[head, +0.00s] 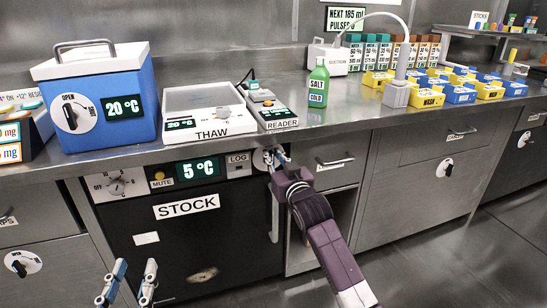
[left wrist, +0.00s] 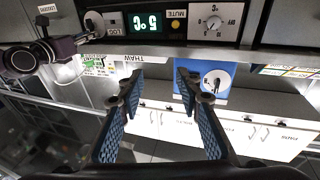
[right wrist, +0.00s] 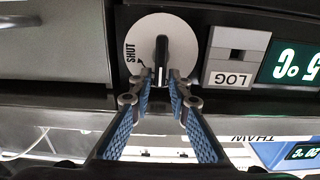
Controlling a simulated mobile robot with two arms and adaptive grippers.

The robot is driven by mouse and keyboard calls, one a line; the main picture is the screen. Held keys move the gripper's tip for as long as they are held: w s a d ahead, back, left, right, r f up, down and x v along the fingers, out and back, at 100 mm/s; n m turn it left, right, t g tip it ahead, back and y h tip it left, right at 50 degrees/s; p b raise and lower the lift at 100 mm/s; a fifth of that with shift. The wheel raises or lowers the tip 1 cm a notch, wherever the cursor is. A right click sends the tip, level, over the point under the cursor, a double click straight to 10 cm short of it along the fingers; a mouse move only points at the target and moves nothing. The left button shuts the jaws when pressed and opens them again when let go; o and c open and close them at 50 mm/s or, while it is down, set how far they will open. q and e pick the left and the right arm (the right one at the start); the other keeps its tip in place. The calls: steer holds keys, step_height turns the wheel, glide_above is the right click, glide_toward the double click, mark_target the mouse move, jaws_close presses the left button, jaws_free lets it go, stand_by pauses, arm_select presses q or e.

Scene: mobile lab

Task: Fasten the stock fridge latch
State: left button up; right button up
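The stock fridge (head: 196,250) is a black door under the counter with a white STOCK label; the door looks closed. Its latch (head: 262,160) is a white round dial at the panel's right end, mostly hidden by my right gripper (head: 282,158). In the right wrist view the latch dial (right wrist: 138,40) has a black knob (right wrist: 161,55) standing vertical, with the SHUT mark at the dial's left edge. My right gripper (right wrist: 161,82) has its fingers closed on either side of the knob. My left gripper (head: 130,268) is open and empty, low before the fridge's left part.
The fridge panel carries a 5 °C display (head: 197,169), a MUTE button (head: 160,180) and a dial (head: 116,186). A vertical door handle (head: 274,215) runs below the latch. A blue cooler (head: 100,105), the THAW unit (head: 205,112) and a green bottle (head: 318,85) stand on the counter.

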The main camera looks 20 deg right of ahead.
jaws_close()
